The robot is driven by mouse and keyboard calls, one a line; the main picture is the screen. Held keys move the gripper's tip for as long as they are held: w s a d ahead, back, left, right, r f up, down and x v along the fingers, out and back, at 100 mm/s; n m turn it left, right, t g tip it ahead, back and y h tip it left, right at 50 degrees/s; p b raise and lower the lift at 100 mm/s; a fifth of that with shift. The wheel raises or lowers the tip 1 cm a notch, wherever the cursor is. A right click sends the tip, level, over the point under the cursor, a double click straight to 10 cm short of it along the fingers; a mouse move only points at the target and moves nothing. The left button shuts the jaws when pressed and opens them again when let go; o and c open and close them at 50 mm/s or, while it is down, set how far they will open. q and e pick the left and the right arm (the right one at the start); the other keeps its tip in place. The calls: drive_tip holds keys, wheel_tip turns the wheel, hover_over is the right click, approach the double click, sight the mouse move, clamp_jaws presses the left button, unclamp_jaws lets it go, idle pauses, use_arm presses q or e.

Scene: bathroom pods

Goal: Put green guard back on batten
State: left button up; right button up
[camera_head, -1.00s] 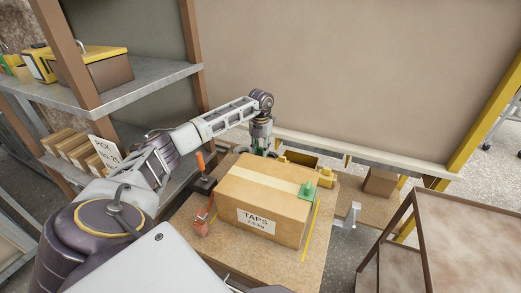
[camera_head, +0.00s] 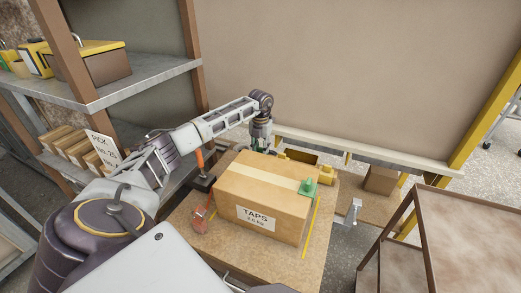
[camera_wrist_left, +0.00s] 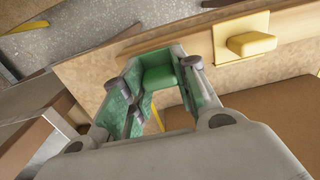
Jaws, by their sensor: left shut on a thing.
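My left gripper (camera_head: 260,143) is behind the far left corner of the TAPS box, partly hidden by it. In the left wrist view it is shut on a green guard (camera_wrist_left: 158,70), which sits between the fingers. A pale wooden batten (camera_wrist_left: 210,58) runs just beyond the fingertips, with a yellow guard (camera_wrist_left: 250,43) on it to the right. I cannot tell whether the green guard touches the batten. Another green guard (camera_head: 309,188) sits on the right top edge of the box. My right gripper is not in view.
The TAPS box (camera_head: 262,200) fills most of the wooden bench top (camera_head: 185,233). An orange-handled tool (camera_head: 200,160) stands at its left. Shelving (camera_head: 150,82) is at the left, a brown cart (camera_head: 470,225) at the right. A large panel (camera_head: 360,75) closes the back.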

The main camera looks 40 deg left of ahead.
use_arm(q)
drive_tip(key=shift+w+a+f, duration=0.1)
drive_tip(key=shift+w+f, duration=0.1)
drive_tip(key=shift+w, duration=0.05)
drive_tip(key=o, duration=1)
wheel_tip(320, 180, up, 12)
idle(0.7)
idle(0.5)
